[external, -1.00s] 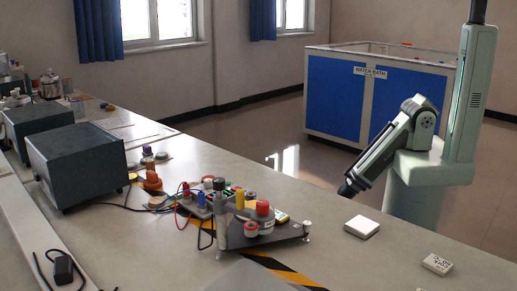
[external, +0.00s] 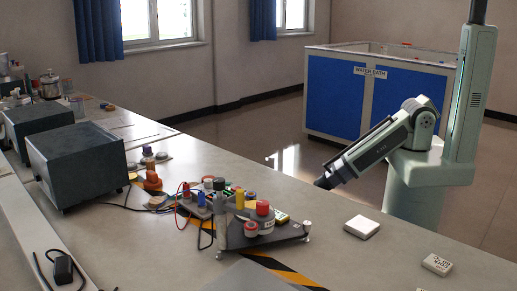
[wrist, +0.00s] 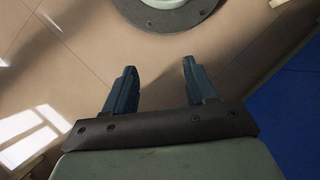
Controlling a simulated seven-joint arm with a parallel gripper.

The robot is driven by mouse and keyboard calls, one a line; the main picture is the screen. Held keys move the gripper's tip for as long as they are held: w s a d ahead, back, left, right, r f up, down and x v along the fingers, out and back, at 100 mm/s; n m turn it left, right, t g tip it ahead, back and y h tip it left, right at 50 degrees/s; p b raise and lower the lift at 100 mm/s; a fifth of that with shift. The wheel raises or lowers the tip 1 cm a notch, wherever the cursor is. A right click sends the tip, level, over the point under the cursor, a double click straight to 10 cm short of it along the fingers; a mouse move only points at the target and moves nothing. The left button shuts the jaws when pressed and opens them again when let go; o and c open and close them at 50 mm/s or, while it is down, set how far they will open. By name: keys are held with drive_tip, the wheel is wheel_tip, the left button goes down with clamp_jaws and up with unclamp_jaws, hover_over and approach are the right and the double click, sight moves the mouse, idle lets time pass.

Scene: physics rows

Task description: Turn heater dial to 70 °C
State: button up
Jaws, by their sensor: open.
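My gripper (external: 325,182) is at the end of my raised forearm, beyond the bench's far edge, right of the bench-top equipment. In the wrist view its two dark fingers (wrist: 159,68) are apart with nothing between them, over the tiled floor. I cannot make out a heater dial or any temperature marking in either view. A large blue-panelled box labelled "WATER BATH" (external: 374,71) stands on the floor at the back; no dial shows on its visible faces. My gripper is well apart from it.
The long bench (external: 340,262) carries a dark triangular stand (external: 275,238) with red-topped parts, coloured pieces and cables. Two dark grey boxes (external: 80,165) stand at left. A white block (external: 362,227) and a marked white block (external: 436,264) lie at right.

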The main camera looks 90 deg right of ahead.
drive_tip(key=w+d+r+n+t, duration=0.1)
drive_tip(key=w+d+r+n, duration=0.15)
drive_tip(key=w+r, duration=0.65)
drive_tip(key=w+d+r+n+t, duration=0.1)
drive_tip(key=w+d+r+n, duration=0.3)
drive_tip(key=w, duration=1)
drive_tip(key=w+d+r+t, duration=0.1)
drive_tip(key=w+d+r, duration=0.1)
drive_tip(key=w+r, duration=0.35)
drive_tip(key=w+d+r, duration=0.1)
drive_tip(key=w+r, duration=0.2)
drive_tip(key=r, duration=0.6)
drive_tip(key=w+d+r+t, duration=0.1)
drive_tip(key=w+d+r, duration=0.1)
drive_tip(key=w+r, duration=0.4)
drive_tip(key=n+t+y, duration=0.1)
drive_tip(key=n+y, duration=0.4)
drive_tip(key=n, duration=0.7)
approach(208, 180)
drive_tip(key=shift+m+h, duration=0.25)
drive_tip(key=shift+h, duration=0.05)
drive_tip(key=x, duration=0.8)
drive_tip(key=shift+a+f, duration=0.2)
drive_tip(key=shift+f, duration=0.05)
clamp_jaws()
